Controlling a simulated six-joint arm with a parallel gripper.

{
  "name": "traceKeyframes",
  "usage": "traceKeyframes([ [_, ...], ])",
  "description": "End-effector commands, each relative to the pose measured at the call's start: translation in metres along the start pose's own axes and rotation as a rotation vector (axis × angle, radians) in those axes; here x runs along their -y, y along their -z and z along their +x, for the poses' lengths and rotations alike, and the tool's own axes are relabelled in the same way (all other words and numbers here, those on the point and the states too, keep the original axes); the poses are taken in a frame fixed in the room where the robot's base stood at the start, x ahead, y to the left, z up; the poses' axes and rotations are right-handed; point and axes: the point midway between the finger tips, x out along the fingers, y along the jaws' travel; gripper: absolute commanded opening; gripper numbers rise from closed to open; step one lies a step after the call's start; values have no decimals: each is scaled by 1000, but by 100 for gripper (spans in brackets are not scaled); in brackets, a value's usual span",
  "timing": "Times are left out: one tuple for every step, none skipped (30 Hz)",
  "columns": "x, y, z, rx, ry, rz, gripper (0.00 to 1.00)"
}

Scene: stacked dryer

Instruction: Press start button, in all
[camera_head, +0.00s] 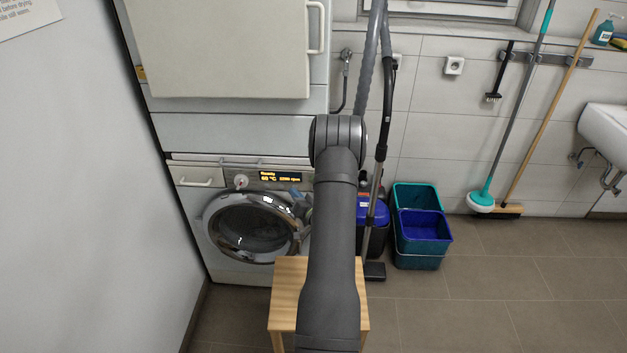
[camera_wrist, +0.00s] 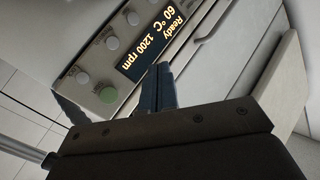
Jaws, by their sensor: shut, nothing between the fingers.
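The washing machine (camera_head: 222,259) stands at the left under a second machine. Its control panel has a lit display (camera_head: 280,177), reading "Ready 60 °C 1200 rpm" upside down in the wrist view (camera_wrist: 152,38). In the head view my arm hides the panel's right end.
A wooden stool (camera_head: 289,290) stands in front of the washer, under my arm. A vacuum cleaner (camera_head: 372,215) and stacked teal and blue buckets (camera_head: 418,255) stand right of the washer. The upper machine's pale door (camera_head: 215,50) is above. The floor at the right is clear.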

Motion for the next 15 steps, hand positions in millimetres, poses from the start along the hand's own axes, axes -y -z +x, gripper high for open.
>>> traceKeyframes([
  [-10,4,-13,23,8,20,0],
  [-13,4,-18,40,17,34,0],
  [-18,5,-26,60,25,50,0],
  [-21,6,-32,75,31,62,0],
  [-24,6,-37,89,36,72,0],
  [-27,6,-44,106,42,85,0],
  [-29,6,-48,117,45,94,0],
  [-30,5,-51,128,48,100,0],
  [-32,5,-56,139,51,109,0],
  [-33,5,-58,145,53,114,0],
  [-34,5,-60,152,55,117,0],
  [-34,4,-62,157,56,122,0],
  [-35,4,-63,160,57,124,0],
  [-35,4,-63,162,57,126,0],
  [-35,4,-64,164,58,127,0],
])
